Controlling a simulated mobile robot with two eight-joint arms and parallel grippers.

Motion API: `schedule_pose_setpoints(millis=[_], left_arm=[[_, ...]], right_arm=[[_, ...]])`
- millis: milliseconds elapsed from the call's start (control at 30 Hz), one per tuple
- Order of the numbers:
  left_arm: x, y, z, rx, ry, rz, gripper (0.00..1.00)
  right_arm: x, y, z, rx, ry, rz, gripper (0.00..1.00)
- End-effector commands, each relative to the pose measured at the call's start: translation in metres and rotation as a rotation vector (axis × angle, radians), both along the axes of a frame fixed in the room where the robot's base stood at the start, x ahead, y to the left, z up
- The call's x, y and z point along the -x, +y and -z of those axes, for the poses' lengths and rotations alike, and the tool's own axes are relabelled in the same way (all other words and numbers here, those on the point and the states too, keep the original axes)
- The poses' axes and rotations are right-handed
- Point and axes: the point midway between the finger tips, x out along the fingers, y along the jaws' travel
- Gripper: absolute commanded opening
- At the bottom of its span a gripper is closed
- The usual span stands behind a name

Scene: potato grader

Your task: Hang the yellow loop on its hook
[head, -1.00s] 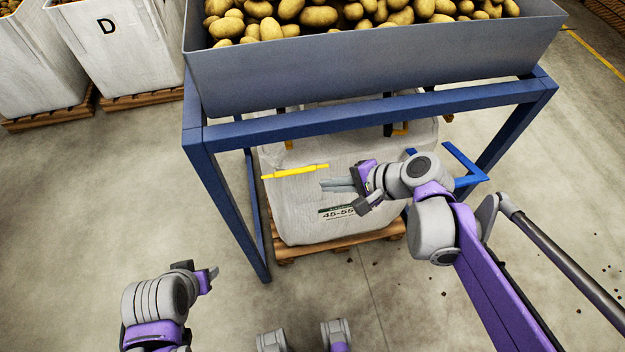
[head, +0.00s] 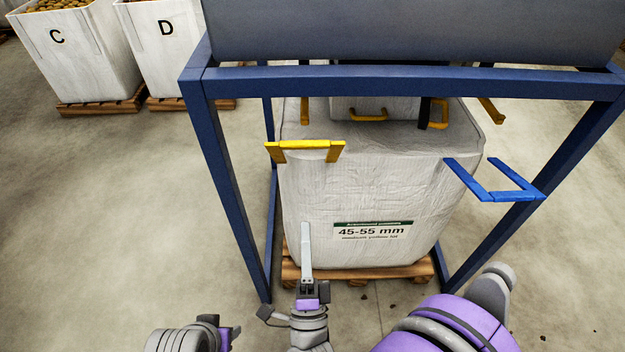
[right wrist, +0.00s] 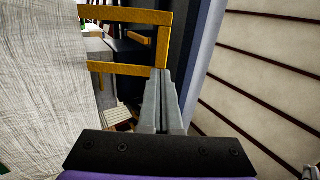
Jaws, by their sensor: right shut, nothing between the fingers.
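The yellow loop (head: 308,146) is a stiff U-shaped strap at the front left top corner of the white bag (head: 320,195). My right gripper (head: 305,228) is shut and empty, pointing away from me in front of the bag, lower in the picture than the loop. In the right wrist view a yellow loop (right wrist: 125,15) stands beyond the shut fingers (right wrist: 160,75), whose tips overlap its lower end; I cannot tell whether they touch. My left gripper (head: 228,336) is partly in view at the bottom, its jaws unclear. I cannot make out the yellow loop's hook.
A blue frame (head: 400,84) with posts at both sides stands around the bag under a grey hopper (head: 400,30). A blue U-shaped piece (head: 500,195) juts at the right front. More yellow straps (head: 368,116) are behind. The bag stands on a wooden pallet (head: 360,272).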

Motion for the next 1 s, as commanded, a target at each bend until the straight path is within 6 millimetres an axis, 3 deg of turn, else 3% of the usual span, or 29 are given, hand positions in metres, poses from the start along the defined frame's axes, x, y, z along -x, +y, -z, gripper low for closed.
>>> schedule_pose_setpoints(millis=[100,267,700,1000], left_arm=[[-0.001,0.000,0.002,0.000,0.000,0.000,0.50],[0.000,0.000,-0.004,0.000,-0.001,0.000,0.50],[0.002,0.000,-0.016,0.000,-0.005,0.000,0.50],[0.002,0.000,-0.017,0.000,-0.005,0.000,0.50]], right_arm=[[0.005,0.000,-0.003,-0.020,-0.030,0.006,0.00],[-0.008,-0.001,-0.014,-0.021,-0.032,0.009,0.00],[-0.082,-0.002,-0.064,-0.019,-0.029,0.009,0.00],[-0.107,-0.001,-0.080,-0.019,-0.029,0.007,0.00]])
